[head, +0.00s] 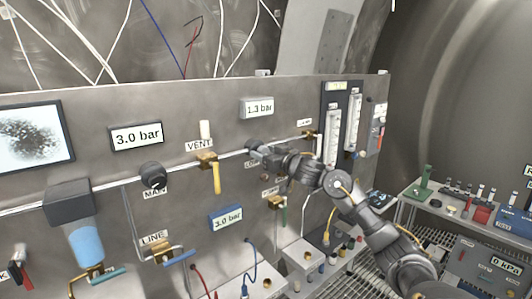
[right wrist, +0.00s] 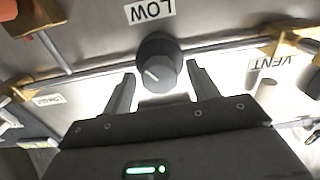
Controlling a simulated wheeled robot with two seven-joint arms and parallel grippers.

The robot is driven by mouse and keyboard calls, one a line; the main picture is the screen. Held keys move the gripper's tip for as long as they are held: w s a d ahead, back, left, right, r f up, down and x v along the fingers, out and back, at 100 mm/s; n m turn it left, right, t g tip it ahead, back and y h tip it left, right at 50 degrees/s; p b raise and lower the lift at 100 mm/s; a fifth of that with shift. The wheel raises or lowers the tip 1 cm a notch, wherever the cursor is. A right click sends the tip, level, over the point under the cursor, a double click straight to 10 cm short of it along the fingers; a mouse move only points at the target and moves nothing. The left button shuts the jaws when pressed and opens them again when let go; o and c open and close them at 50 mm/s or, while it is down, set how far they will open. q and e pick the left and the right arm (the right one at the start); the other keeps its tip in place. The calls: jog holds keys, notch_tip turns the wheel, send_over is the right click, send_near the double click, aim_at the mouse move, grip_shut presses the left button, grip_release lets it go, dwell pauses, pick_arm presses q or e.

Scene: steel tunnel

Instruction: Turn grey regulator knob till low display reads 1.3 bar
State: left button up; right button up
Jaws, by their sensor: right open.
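The dark grey regulator knob (right wrist: 158,65) shows in the right wrist view below the upside-down LOW label (right wrist: 150,11). Its white pointer line points to the upper left in that view. My right gripper (right wrist: 161,72) is open, with one finger on each side of the knob's near end and a gap visible at each side. In the head view the right gripper (head: 264,154) is at the panel and partly covers the knob (head: 252,145). The display (head: 257,107) above it reads 1.3 bar. My left gripper is not in view.
Another display (head: 136,135) reads 3.0 bar, above the black MAIN knob (head: 152,175). A blue-framed display (head: 226,217) reads 3.0 bar. The yellow VENT valve handle (head: 216,176) sticks out left of my right gripper. Flow tubes (head: 332,135) stand to the right.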

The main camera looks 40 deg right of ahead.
jog(key=shift+c, duration=0.2)
jog(key=c, duration=0.9)
jog(key=shift+c, duration=0.2)
jog(key=o, duration=1)
jog(key=shift+n, duration=0.3)
jog(key=shift+s+f, duration=0.1)
jog(key=shift+s, duration=0.1)
jog(key=s+b, duration=0.4)
jog(key=s, duration=0.6)
jog(key=shift+s+a, duration=0.1)
jog(key=shift+s, duration=0.1)
